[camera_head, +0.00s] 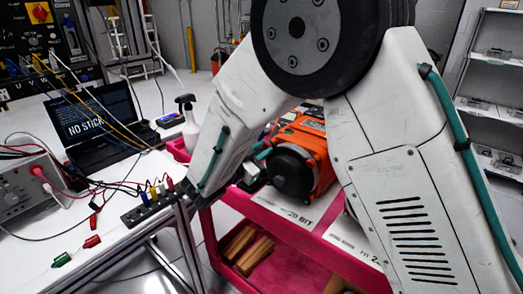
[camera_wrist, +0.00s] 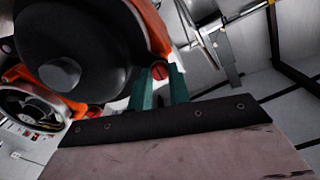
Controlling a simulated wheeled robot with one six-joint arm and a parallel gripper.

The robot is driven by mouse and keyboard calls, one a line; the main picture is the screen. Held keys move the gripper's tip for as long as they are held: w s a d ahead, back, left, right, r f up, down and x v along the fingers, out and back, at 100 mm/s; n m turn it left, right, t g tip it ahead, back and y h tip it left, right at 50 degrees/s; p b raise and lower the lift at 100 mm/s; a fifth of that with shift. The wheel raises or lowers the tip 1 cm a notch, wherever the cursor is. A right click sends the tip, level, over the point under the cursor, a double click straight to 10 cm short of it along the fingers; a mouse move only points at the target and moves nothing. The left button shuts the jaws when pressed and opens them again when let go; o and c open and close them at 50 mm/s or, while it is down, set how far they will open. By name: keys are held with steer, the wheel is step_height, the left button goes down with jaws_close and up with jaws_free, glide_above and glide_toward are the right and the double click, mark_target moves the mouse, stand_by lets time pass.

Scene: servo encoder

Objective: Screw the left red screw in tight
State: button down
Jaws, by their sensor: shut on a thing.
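The orange servo motor (camera_head: 317,143) with a round black end housing (camera_head: 290,172) lies on the upper level of the cart. In the wrist view its black housing (camera_wrist: 75,45) fills the upper left. A red screw (camera_wrist: 160,72) with a slotted head shows beside the housing. My gripper (camera_wrist: 160,80) has its two green fingers closed around this screw, one on each side. How deep the screw sits is hidden. In the head view my gripper (camera_head: 262,154) shows only as a bit of green left of the motor; my arm hides much of it. A second red screw is not clearly visible.
The pink-red cart (camera_head: 262,209) has wooden blocks (camera_head: 246,250) on its lower level. Shelves (camera_head: 492,105) stand at right.

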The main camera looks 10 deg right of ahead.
steer(key=c, duration=1.3)
jaws_free()
steer(key=shift+s+a, duration=0.1)
steer(key=v, duration=0.7)
steer(key=shift+s+a, duration=0.25)
steer(key=shift+s, duration=0.05)
steer(key=shift+d, duration=0.1)
